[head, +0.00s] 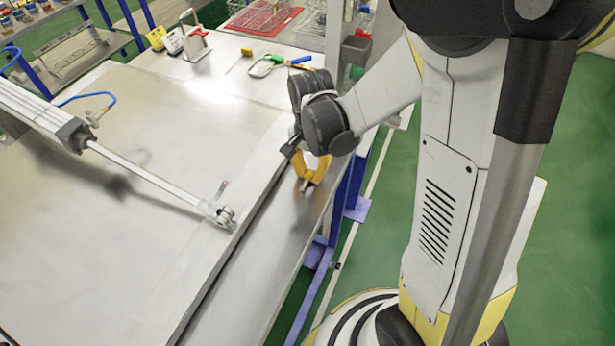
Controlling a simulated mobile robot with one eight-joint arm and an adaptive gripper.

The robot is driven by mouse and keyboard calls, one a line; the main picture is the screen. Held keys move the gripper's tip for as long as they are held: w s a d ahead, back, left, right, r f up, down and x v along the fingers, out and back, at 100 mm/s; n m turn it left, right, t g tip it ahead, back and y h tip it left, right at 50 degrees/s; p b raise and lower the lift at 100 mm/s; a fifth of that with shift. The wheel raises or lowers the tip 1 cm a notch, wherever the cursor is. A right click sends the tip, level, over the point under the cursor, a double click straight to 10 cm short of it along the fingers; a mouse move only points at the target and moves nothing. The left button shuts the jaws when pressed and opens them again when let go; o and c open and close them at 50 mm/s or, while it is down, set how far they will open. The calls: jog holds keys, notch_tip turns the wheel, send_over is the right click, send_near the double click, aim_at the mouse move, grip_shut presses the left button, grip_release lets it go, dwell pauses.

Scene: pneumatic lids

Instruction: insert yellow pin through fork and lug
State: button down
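A silver rod (150,178) runs from the cylinder to the fork and lug (223,214) near the right edge of the large metal lid. Fork and lug are too small to tell apart or to show whether their holes line up. My gripper (308,185) points down over the metal ledge right of the lid, apart from the fork and to its upper right. Its orange fingers come close together at the tips. Whether they hold anything is too small to see. I cannot make out the yellow pin for certain; it may be hidden at the fingertips.
The lid (120,260) is mostly clear. A raised edge separates it from the ledge (262,285). A green-handled tool (262,66), a small yellow block (247,52) and a red tray (262,18) lie at the back. A blue hose (88,96) loops beside the cylinder (35,108).

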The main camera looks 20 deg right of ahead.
aim_at(312, 173)
jog(key=shift+r+p, duration=3.25)
jog(key=shift+r, duration=1.3)
jog(key=shift+f, duration=0.1)
jog(key=t+y, duration=0.1)
jog(key=b, duration=0.1)
jog(key=t+y, duration=0.1)
jog(key=shift+s+d+f+t+y+b, duration=0.1)
jog(key=shift+s+d+t+y+b, duration=0.15)
jog(key=shift+t+y+b, duration=0.05)
jog(key=shift+w+a+f+t+y+b, duration=0.1)
jog(key=shift+w+t+y+b, duration=0.05)
jog(key=shift+t+y+b, duration=0.65)
jog(key=shift+b, duration=0.1)
jog(key=shift+t+y+b, duration=0.6)
jog(key=shift+b, duration=0.25)
